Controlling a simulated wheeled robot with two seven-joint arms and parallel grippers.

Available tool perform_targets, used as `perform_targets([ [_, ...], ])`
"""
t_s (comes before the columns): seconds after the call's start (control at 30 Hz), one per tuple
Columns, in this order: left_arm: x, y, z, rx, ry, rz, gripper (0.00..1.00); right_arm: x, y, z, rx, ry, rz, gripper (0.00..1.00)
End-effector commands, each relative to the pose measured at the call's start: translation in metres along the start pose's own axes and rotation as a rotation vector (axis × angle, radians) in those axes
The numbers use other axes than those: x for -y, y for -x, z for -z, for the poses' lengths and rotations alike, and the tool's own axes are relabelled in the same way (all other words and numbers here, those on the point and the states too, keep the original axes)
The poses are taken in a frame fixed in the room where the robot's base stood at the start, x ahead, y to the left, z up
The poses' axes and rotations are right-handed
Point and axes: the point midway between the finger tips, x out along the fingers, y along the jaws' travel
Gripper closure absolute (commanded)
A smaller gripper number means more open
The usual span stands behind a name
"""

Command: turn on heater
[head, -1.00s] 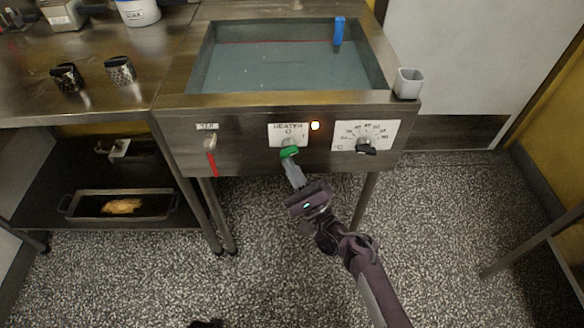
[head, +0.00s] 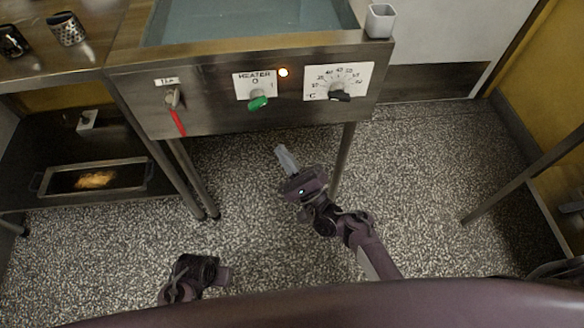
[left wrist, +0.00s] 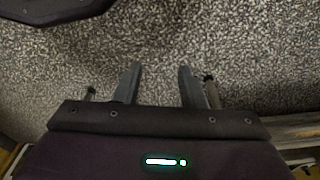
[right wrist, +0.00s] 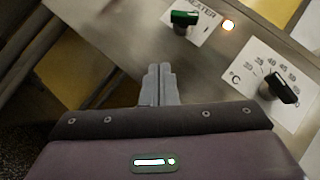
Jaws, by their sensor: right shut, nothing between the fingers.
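The heater switch, a green knob (head: 258,103) on a white plate marked HEATER, sits on the steel front panel. It is turned off the 0 mark, toward the right-hand side. The knob (right wrist: 185,18) and the lamp (right wrist: 228,25) also show in the right wrist view. My right gripper (head: 283,157) is shut and empty, below and apart from the knob; its fingers (right wrist: 160,84) meet in the right wrist view. My left gripper (left wrist: 159,84) is open and empty above the floor.
A black temperature dial (head: 340,96) is right of the heater knob. A red-handled tap lever (head: 176,118) is at the left. A grey cup (head: 380,20) stands on the tank's right corner. A tray (head: 95,180) sits on the lower shelf. Floor in front is clear.

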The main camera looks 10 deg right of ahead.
Motion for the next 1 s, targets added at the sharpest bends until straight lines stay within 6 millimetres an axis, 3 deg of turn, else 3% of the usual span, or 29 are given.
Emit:
perform_targets([
  [0.1, -0.002, 0.006, 0.002, 0.001, -0.004, -0.002, 0.64, -0.004, 0.019, 0.0, 0.0, 0.0, -0.002, 1.0],
  [0.27, -0.002, 0.012, 0.004, 0.003, -0.006, -0.003, 0.64, -0.005, 0.03, 0.0, 0.0, 0.0, -0.001, 1.0],
  [0.87, -0.002, 0.013, 0.004, 0.003, -0.006, -0.003, 0.64, -0.005, 0.032, -0.001, 0.0, 0.001, -0.001, 1.0],
  [1.0, -0.002, 0.013, 0.004, 0.003, -0.006, -0.003, 0.64, -0.016, 0.034, 0.002, -0.016, 0.088, -0.071, 1.0],
])
